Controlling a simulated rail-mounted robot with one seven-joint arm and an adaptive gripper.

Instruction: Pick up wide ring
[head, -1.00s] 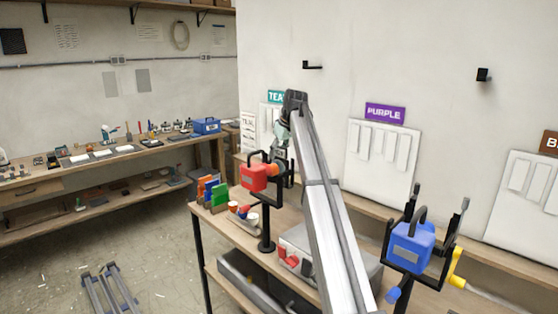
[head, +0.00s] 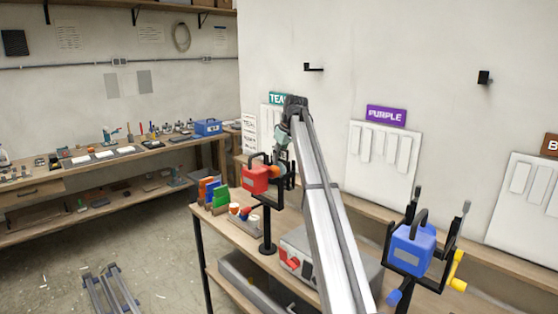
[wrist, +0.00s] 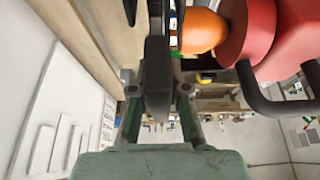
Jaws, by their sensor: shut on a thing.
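My gripper (wrist: 158,95) shows in the wrist view with its two fingers closed on either side of a dark, flat, bar-like part (wrist: 157,55). I cannot tell whether this part is the wide ring seen edge-on or a prong of a stand. In the head view my gripper (head: 280,157) is beside the red box (head: 255,180), at its right, and is partly hidden by my arm. The red box (wrist: 275,35) has an orange rounded knob (wrist: 203,31) and a dark handle close to my fingers. No ring shape is clearly visible near my gripper.
The red box sits on a black stand (head: 267,235) on the wooden bench (head: 228,226). A blue box (head: 412,247) sits in a forked holder at the right. A grey case (head: 296,250) and colored blocks (head: 213,190) are nearby. The wall panel (head: 378,160) rises behind.

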